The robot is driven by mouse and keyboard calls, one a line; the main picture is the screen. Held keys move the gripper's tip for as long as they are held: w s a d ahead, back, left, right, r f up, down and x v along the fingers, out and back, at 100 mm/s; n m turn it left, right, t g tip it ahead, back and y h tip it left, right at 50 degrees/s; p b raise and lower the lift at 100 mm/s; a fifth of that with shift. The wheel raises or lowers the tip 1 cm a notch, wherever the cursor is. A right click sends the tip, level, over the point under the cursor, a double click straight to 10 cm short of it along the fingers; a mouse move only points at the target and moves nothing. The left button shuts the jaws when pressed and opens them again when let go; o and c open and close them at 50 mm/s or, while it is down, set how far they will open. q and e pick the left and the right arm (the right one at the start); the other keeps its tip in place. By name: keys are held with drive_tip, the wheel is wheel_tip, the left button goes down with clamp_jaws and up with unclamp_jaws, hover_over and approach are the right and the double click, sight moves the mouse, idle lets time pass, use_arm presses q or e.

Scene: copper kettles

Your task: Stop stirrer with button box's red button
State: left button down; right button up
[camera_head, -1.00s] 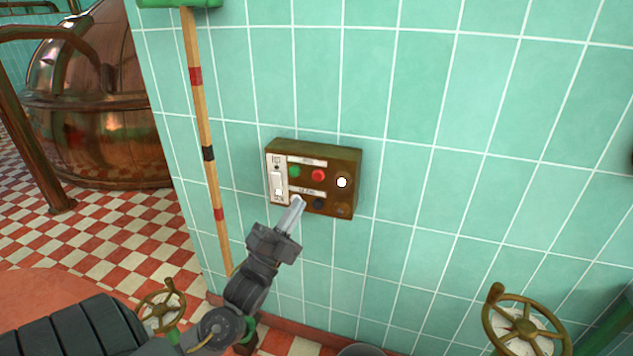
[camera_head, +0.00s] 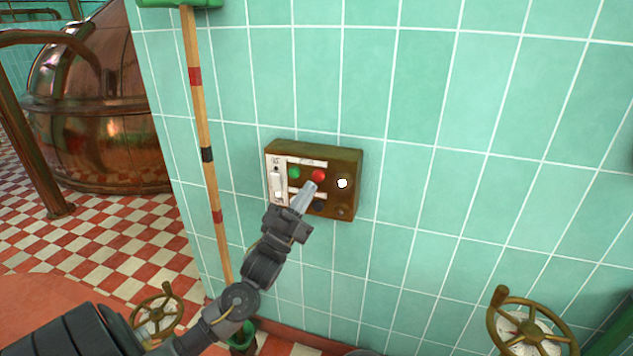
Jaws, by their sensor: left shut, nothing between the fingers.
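The button box (camera_head: 335,158) is a brown box on the green tiled wall. Its red button (camera_head: 318,174) shows at the upper middle, right of a green button (camera_head: 294,173). A white lit lamp (camera_head: 342,183) is to the right of the red button, and a dark button (camera_head: 318,206) is below. A white switch (camera_head: 277,184) is on the left side. My left gripper (camera_head: 311,186) is shut and empty, its fingertips just below the red button in the picture. I cannot tell whether they touch the box. My right gripper is not in view.
A wooden pole (camera_head: 207,150) with coloured bands stands left of the box. A brass handwheel (camera_head: 528,322) is at the lower right, another (camera_head: 158,314) at the lower left. A copper kettle (camera_head: 95,110) stands at the far left.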

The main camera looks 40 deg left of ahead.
sight(323, 166)
use_arm(q)
drive_tip(key=shift+w+a, duration=0.25)
drive_tip(key=shift+w, duration=0.5)
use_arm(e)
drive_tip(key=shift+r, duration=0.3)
use_arm(q)
drive_tip(key=shift+w+a, duration=0.1)
drive_tip(key=shift+w, duration=0.05)
idle(1.2)
drive_tip(key=shift+w, duration=0.25)
drive_tip(key=shift+w+a, duration=0.2)
drive_tip(key=shift+w, duration=0.2)
idle(0.7)
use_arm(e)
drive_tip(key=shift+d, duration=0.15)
use_arm(q)
drive_tip(key=shift+s, duration=0.15)
drive_tip(key=shift+s+d+p, duration=0.3)
drive_tip(key=shift+s, duration=0.4)
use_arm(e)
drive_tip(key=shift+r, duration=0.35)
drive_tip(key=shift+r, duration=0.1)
